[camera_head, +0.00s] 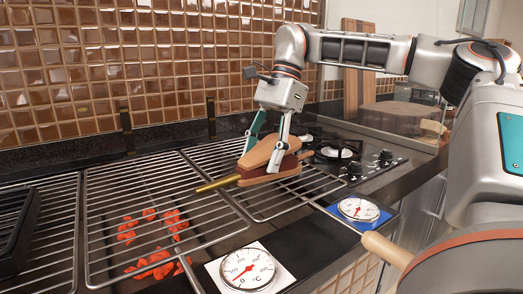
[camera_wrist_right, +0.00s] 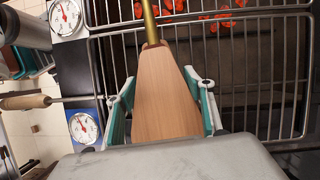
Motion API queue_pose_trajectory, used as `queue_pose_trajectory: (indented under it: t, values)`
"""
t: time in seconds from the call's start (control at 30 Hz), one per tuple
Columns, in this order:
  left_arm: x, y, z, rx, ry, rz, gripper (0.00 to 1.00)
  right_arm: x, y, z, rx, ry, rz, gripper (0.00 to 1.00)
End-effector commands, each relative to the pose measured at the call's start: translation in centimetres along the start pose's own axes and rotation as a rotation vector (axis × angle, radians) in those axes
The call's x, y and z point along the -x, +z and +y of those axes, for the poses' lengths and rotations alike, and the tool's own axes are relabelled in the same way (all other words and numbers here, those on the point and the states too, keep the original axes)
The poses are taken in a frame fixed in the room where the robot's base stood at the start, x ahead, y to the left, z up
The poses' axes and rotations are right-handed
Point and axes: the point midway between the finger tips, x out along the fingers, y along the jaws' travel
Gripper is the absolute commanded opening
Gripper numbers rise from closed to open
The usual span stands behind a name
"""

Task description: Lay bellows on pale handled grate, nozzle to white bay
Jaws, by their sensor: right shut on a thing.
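The bellows (camera_head: 258,156) have pale wooden boards, a dark red middle and a brass nozzle (camera_head: 217,184). My right gripper (camera_head: 268,143) is shut on them over the right-hand grate (camera_head: 310,190); whether they touch its bars I cannot tell. The nozzle points left, towards the middle grate beside the white-backed dial (camera_head: 247,268). In the right wrist view the bellows (camera_wrist_right: 165,92) lie between both fingers, nozzle away from the palm. A pale wooden handle (camera_head: 385,248) sticks out at the front between the two dials; its rod runs to the grates (camera_wrist_right: 90,98). My left gripper is out of view.
Red coals (camera_head: 150,265) glow under the middle grate (camera_head: 140,200). A blue-backed dial (camera_head: 358,209) sits front right. A black frame (camera_head: 18,232) stands at far left. Gas burners (camera_head: 338,153) lie behind right, and a tiled wall (camera_head: 150,60) closes the back.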

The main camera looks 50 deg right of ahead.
Motion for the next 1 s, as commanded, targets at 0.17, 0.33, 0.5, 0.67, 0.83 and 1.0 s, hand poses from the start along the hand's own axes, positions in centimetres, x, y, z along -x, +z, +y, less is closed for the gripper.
queue_pose_trajectory:
  t: [0.17, 0.33, 0.5, 0.67, 0.83, 1.0]
  values:
    - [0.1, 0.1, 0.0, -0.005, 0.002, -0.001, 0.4, 0.1, 0.1, 0.0, 0.001, -0.002, -0.001, 0.2]
    - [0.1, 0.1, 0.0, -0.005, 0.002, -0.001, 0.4, 0.1, 0.1, 0.0, 0.001, -0.002, -0.001, 0.72]
    - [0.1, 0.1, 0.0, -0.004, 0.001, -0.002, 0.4, 0.0, 0.0, 0.0, 0.0, -0.001, -0.001, 0.72]
    - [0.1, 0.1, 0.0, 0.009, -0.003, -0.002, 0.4, 0.0, 0.0, 0.0, 0.0, 0.0, 0.0, 0.72]
    - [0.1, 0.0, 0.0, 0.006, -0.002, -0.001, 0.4, 1.4, 0.0, -0.1, -0.002, -0.002, 0.001, 0.72]
    - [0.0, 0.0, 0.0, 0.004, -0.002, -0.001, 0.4, 4.7, 0.0, -0.1, -0.003, -0.005, 0.002, 0.72]
